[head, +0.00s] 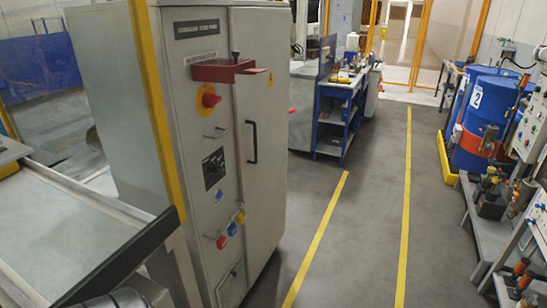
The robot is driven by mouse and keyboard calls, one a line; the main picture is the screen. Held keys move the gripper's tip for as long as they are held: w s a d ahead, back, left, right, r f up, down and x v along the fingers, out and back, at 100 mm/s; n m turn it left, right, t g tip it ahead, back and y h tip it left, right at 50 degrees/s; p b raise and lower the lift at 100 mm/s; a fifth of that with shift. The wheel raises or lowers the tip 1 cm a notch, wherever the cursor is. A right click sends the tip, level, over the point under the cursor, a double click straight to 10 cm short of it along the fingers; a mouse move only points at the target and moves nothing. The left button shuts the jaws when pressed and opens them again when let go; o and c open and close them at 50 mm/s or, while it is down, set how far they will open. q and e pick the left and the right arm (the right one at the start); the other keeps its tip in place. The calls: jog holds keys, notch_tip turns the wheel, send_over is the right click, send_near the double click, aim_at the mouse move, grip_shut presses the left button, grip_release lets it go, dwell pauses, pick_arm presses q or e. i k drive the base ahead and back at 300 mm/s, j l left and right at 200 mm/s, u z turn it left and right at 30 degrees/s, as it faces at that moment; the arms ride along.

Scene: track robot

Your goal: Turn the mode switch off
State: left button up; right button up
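A tall grey control cabinet (262,190) stands left of centre, with controls on its narrow front panel. A red rotary knob on a yellow plate (209,99) sits high on it. Below it are a small lever or handle (215,133) and a black square plate (214,168). Lower down are small blue, red and yellow controls (231,228). The labels are too small to read, so I cannot tell which control is the mode switch or its position. Neither of my grippers is in view.
A red tray (222,72) juts from the cabinet. A grey table or conveyor with a black edge (118,258) is at lower left. A blue workbench (335,115) stands behind. Blue drums (480,120) and equipment shelves line the right. The floor between yellow lines (365,220) is clear.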

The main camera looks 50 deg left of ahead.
aim_at(217, 169)
jog(key=i+l+u, duration=0.2)
jog(key=i, duration=0.35)
jog(key=i+u, duration=0.2)
jog(key=i, duration=0.3)
